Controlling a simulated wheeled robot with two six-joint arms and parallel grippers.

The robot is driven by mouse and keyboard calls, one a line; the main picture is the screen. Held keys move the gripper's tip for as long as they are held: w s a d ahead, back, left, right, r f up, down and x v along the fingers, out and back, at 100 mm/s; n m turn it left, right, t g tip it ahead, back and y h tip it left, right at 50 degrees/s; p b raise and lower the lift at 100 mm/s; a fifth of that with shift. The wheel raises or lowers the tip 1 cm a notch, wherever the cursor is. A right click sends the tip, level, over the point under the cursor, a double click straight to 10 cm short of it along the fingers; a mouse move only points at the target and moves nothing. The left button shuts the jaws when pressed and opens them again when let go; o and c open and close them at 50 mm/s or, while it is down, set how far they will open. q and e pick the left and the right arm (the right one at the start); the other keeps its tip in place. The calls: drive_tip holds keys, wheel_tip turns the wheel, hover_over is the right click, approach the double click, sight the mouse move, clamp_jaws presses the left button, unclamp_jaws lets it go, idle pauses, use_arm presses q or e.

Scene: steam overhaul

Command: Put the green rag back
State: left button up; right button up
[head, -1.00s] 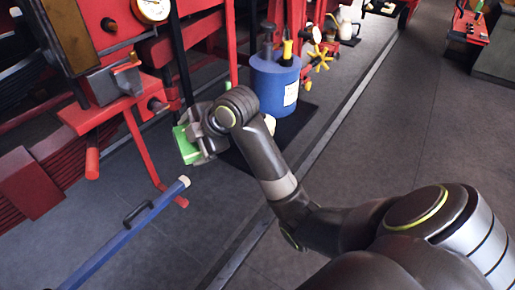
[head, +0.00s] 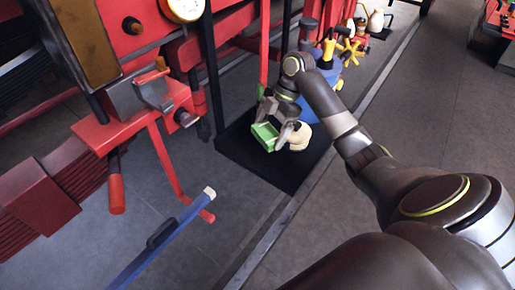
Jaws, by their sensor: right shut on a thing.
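My right gripper (head: 278,132) reaches away from me, low over the black mat (head: 240,150) on the floor. It is shut on the green rag (head: 264,137), which shows as a small, pale green, block-like shape between the fingers. I cannot tell whether the rag touches the mat. A rounded cream thing (head: 300,138) sits right beside the fingers on the right. Another bit of green (head: 261,91) shows behind the gripper, too small to make out. My left gripper is not in view.
A blue drum (head: 326,92) stands just behind my right arm, partly hidden. A red bracket with a grey vise (head: 150,92) juts out at the left. A blue bar (head: 165,240) rises at the lower left. The grey floor at the right is clear.

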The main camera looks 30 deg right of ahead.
drive_tip(key=shift+s+d+f+p, duration=0.1)
drive_tip(key=shift+f+p, duration=0.2)
drive_tip(key=shift+f, duration=0.45)
drive_tip(key=f, duration=0.3)
drive_tip(key=shift+s+f+p, duration=0.3)
drive_tip(key=shift+s+p, duration=0.05)
drive_tip(key=shift+p, duration=0.05)
drive_tip(key=shift+w+f, duration=0.1)
drive_tip(key=shift+f, duration=0.25)
wheel_tip(320, 180, down, 3)
drive_tip(key=shift+w+f+p, duration=0.1)
drive_tip(key=shift+p, duration=0.3)
drive_tip(key=shift+f, duration=0.35)
drive_tip(key=o, duration=0.7)
drive_tip(key=shift+r, duration=0.2)
drive_tip(key=shift+d+r, duration=0.2)
drive_tip(key=shift+r, duration=0.05)
use_arm(q)
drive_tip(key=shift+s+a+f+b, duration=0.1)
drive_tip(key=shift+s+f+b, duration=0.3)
drive_tip(key=shift+b, duration=0.45)
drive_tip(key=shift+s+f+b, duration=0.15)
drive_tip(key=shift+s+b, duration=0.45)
drive_tip(key=shift+b, duration=0.25)
use_arm(e)
drive_tip(key=v, duration=1.1)
drive_tip(key=shift+r, duration=0.15)
